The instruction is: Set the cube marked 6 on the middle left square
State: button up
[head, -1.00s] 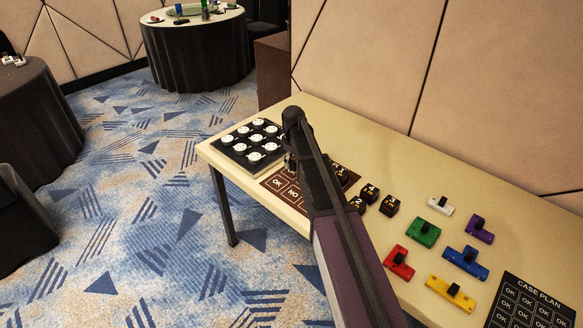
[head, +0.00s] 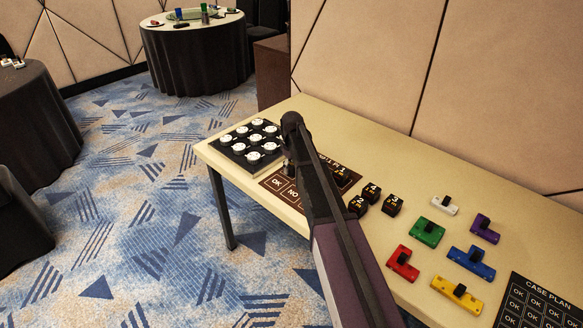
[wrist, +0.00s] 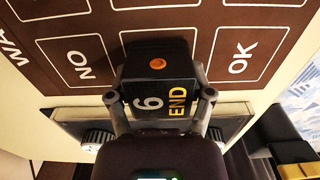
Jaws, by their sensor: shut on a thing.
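The black cube marked 6 (wrist: 160,70), with "END" in yellow and an orange dot, is between the two fingers of my gripper (wrist: 160,97) in the wrist view. The gripper is shut on it. The cube covers most of a square between those lettered NO and OK on the brown mat (wrist: 198,17). Whether it touches the mat I cannot tell. In the head view my arm hides the cube and much of the mat (head: 268,184); only part of the gripper (head: 288,167) shows beside the arm.
A black board (head: 230,149) with several white round pieces lies beyond the mat. A black cube (head: 341,174) sits at the mat's right part; cubes marked 2 (head: 357,206), 4 (head: 372,190) and 3 (head: 392,205) stand to its right. Coloured blocks lie farther right.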

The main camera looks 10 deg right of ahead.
jog(key=shift+f, duration=0.15)
jog(key=o, duration=1.1)
jog(key=shift+o, duration=0.2)
jog(key=shift+r, duration=0.2)
notch_tip(320, 180, up, 12)
jog(key=p, duration=1.2)
jog(key=shift+s, duration=0.1)
jog(key=s+m, duration=0.7)
jog(key=s, duration=2.2)
